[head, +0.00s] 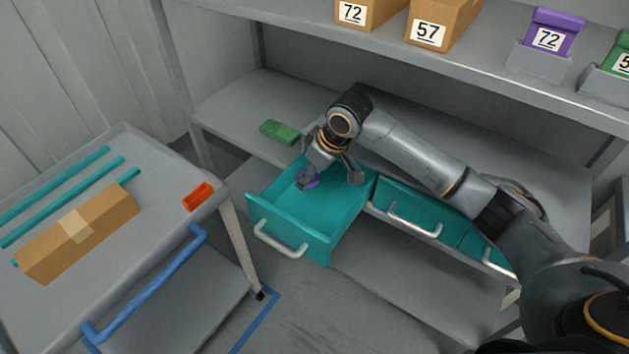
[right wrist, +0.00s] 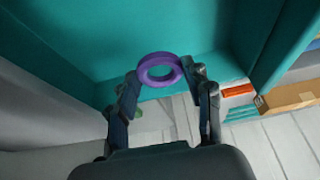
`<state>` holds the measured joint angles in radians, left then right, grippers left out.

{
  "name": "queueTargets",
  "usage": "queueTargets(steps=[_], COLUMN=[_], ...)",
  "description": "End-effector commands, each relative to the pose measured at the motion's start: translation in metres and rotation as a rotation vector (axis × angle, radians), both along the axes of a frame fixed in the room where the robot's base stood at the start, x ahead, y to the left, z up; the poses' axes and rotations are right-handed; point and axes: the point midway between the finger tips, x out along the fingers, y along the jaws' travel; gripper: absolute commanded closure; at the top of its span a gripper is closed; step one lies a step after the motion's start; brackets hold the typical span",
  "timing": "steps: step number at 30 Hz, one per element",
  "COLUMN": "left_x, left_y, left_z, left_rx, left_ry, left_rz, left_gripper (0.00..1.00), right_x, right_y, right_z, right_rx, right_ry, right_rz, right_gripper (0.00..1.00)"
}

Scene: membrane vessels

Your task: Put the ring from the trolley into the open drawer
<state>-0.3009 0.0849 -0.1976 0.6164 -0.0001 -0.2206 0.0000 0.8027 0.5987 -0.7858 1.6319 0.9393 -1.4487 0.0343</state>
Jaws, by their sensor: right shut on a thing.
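The purple ring (head: 313,183) is in my right gripper (head: 330,179), over the inside of the open teal drawer (head: 290,238). In the right wrist view the ring (right wrist: 143,75) sits between the two fingertips (right wrist: 160,80), with the teal drawer (right wrist: 75,35) behind it. The right gripper is shut on the ring. I cannot tell whether the ring touches the drawer floor. The grey trolley (head: 165,205) stands at the left. My left gripper is not in view.
On the trolley lie a taped cardboard box (head: 110,215), teal rods (head: 60,185) and an orange block (head: 197,196). A green block (head: 279,131) lies on the shelf behind the drawer. Closed teal drawers (head: 405,208) are to the right. Labelled bins (head: 428,32) stand on the shelf above.

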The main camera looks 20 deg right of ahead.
Motion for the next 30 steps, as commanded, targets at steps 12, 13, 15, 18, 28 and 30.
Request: queueTargets(steps=[12,13,15,18,28,30], left_x=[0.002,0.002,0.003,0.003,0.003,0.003], left_y=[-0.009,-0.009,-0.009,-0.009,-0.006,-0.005], left_z=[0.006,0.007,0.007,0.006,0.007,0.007], left_rx=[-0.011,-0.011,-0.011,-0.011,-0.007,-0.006], left_ry=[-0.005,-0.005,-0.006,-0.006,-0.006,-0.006], left_rz=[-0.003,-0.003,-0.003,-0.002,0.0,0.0], left_gripper=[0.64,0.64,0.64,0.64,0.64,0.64], right_x=[0.011,0.011,0.012,0.012,0.012,0.012], right_y=[-0.01,-0.01,-0.01,-0.01,-0.01,-0.01], right_z=[-0.043,-0.045,-0.049,-0.05,-0.052,-0.052], right_rx=[0.0,0.0,0.001,0.0,0.0,0.0], right_ry=[0.002,0.002,-0.001,-0.002,-0.001,-0.001], right_rz=[0.002,0.002,0.002,0.003,0.002,0.002], right_gripper=[0.66,0.66,0.66,0.66,0.36,0.27])
